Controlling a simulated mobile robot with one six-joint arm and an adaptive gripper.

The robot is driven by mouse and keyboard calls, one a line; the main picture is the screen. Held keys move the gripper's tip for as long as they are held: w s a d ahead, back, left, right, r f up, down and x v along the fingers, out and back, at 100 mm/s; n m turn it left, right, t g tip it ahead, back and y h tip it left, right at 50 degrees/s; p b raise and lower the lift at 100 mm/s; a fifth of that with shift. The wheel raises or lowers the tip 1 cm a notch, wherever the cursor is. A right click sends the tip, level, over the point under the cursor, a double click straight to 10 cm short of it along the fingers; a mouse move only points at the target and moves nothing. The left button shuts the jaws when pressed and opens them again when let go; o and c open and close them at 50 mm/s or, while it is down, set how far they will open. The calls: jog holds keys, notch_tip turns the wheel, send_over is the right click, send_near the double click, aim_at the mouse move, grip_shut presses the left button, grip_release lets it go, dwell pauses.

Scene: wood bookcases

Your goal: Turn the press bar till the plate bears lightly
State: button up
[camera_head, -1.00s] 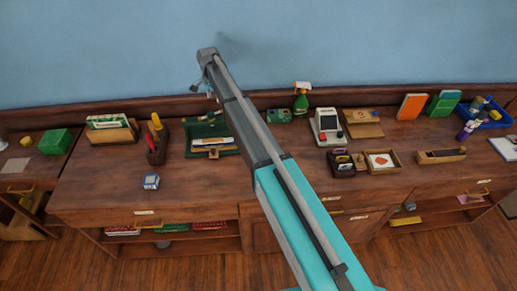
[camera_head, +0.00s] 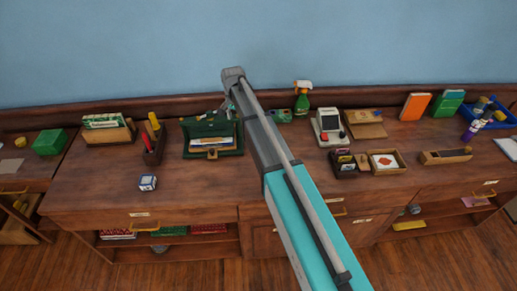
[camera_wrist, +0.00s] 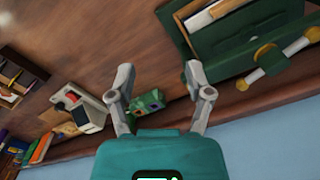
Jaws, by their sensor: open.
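The green press (camera_head: 200,150) stands at the back of the wooden counter, left of my arm in the head view, with papers or a book inside it. In the wrist view the press (camera_wrist: 224,45) fills the upper right. Its pale bar (camera_wrist: 293,48) has brass-coloured knobs, one of them at the image edge. The plate's contact with the papers cannot be made out. My gripper (camera_wrist: 158,72) is open and empty, its two fingers apart from the bar, which lies to their right. In the head view my arm hides most of the gripper.
A small green box (camera_head: 280,116), a white device with a screen (camera_head: 327,126) and a green spray bottle (camera_head: 302,101) stand right of the press. A pen holder (camera_head: 154,149) stands close on its left.

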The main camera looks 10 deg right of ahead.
jog(key=s+d+f+n+b, duration=0.1)
jog(key=s+d+f+b, duration=0.1)
jog(key=s+d, duration=0.2)
jog(key=s+d+f+n+b, duration=0.1)
jog(key=s+d+f+b, duration=0.2)
jog(key=s, duration=0.4)
jog(key=shift+s+d+f+n, duration=0.3)
jog(key=shift+s+d, duration=0.05)
jog(key=shift+d, duration=0.05)
dwell(0.7)
jog(key=s+d+n, duration=0.2)
jog(key=s+d, duration=0.1)
jog(key=s, duration=0.5)
jog(key=s+d+n, duration=0.1)
jog(key=s+d, duration=0.3)
jog(key=s, duration=0.5)
jog(key=shift+s+d+n, duration=0.2)
jog(key=shift+d+n, duration=0.1)
jog(key=shift+n, duration=0.1)
